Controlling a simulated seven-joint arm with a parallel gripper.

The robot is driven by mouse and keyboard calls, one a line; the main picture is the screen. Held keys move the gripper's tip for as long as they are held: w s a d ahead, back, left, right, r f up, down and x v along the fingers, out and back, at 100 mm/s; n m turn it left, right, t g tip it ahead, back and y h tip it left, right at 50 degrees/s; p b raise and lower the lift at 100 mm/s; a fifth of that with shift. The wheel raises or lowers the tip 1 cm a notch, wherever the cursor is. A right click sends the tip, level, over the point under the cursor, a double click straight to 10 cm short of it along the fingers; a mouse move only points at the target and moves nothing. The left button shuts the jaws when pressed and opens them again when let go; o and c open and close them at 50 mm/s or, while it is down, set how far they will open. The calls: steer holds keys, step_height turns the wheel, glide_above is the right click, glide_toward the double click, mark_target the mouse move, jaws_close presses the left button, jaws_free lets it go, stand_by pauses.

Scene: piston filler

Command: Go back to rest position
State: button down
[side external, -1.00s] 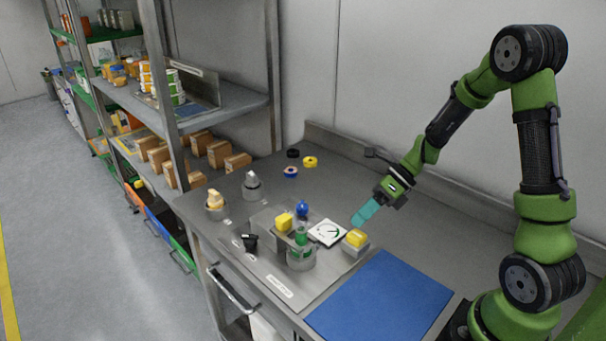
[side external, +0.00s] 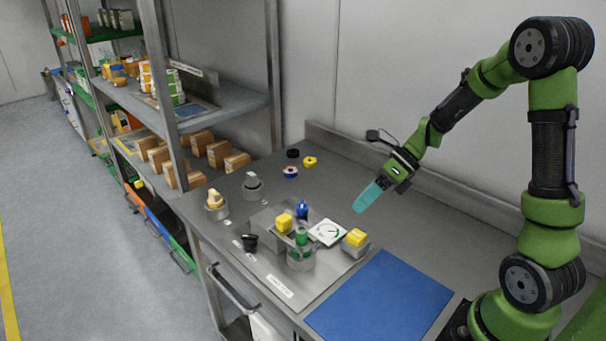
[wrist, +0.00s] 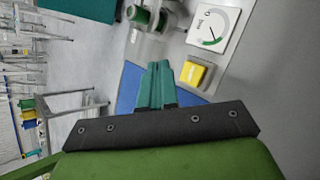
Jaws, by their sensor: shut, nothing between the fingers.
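My gripper (side external: 357,208) has teal fingers and is in the air above the steel bench, right of the white dial gauge (side external: 327,232) and above a yellow block on a grey holder (side external: 356,238). The fingers are together with nothing between them. In the wrist view my gripper (wrist: 157,65) points over the blue mat (wrist: 130,85), with the yellow block (wrist: 192,74) and the dial gauge (wrist: 214,27) to the right of the fingers. My gripper touches nothing.
The blue mat (side external: 380,298) is bare. Several coloured rings lie at the back. A shelf rack (side external: 230,105) stands at the left.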

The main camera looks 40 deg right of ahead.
steer(key=s+a+r+n+t+h, duration=0.1)
steer(key=s+a+r+n+h, duration=0.2)
steer(key=n, duration=1.1)
steer(key=s+a+r+n+t+h, duration=0.2)
steer(key=s+a+r+n+h, duration=0.1)
steer(key=s+r+n, duration=0.4)
step_height(320, 180, up, 3)
steer(key=a+n, duration=0.1)
steer(key=n, duration=0.5)
steer(key=shift+s+a+n, duration=0.3)
steer(key=shift+a+n, duration=0.1)
steer(key=c, duration=1.8)
jaws_free()
